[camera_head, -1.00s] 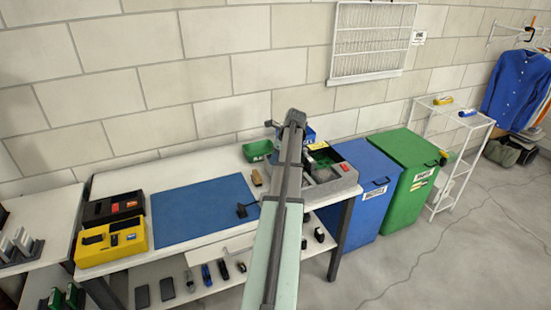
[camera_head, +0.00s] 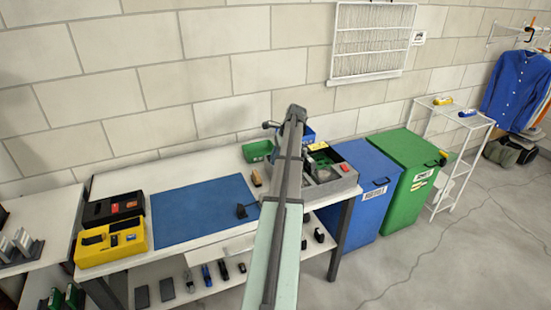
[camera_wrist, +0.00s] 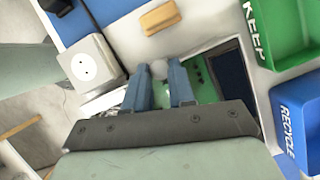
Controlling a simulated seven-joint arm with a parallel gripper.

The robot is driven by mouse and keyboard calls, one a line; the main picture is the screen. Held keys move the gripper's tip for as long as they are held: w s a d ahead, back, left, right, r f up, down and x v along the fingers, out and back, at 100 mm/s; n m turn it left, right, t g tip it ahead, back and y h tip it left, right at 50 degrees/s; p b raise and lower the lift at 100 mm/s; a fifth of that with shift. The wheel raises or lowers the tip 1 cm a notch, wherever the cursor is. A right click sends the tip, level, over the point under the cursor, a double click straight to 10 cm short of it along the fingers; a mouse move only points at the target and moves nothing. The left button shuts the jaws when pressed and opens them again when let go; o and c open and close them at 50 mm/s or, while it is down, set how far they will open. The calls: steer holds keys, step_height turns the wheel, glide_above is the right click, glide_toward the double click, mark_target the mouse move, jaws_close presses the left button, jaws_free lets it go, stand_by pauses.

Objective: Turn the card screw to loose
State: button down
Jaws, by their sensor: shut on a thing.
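My gripper (camera_wrist: 159,78) shows in the wrist view as two blue fingers. Its fingertips close around a small, pale grey round thing, apparently the card screw (camera_wrist: 159,68). A green circuit card (camera_wrist: 204,84) lies just right of the fingers, inside a pale housing, partly hidden by the fingers and the gripper's dark bar. The screw's turning angle cannot be read. In the head view my arm reaches over the right end of the workbench, hiding the fingers and the screw.
A green KEEP bin (camera_wrist: 284,36) and a blue RECYCLE bin (camera_wrist: 296,112) stand right of the gripper. A white socket-like box (camera_wrist: 88,62) is to the left, and a tan block (camera_wrist: 160,17) lies ahead. The bench's blue mat (camera_head: 203,210) is mostly clear.

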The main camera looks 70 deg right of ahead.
steer(key=n, duration=0.2)
steer(key=n+g+y, duration=0.1)
steer(key=n, duration=0.3)
steer(key=shift+w+d+n+g+y, duration=0.25)
steer(key=shift+d+n+g+y, duration=0.05)
steer(key=shift+g+y, duration=0.1)
steer(key=n+g, duration=0.1)
steer(key=n, duration=0.1)
steer(key=n+g, duration=0.1)
steer(key=n, duration=0.2)
steer(key=shift+w, duration=0.2)
steer(key=shift+n, duration=0.3)
steer(key=c, duration=0.9)
jaws_free()
steer(key=shift+c, duration=0.2)
steer(key=shift+d+r, duration=0.25)
steer(key=shift+r, duration=0.25)
steer(key=d, duration=1.2)
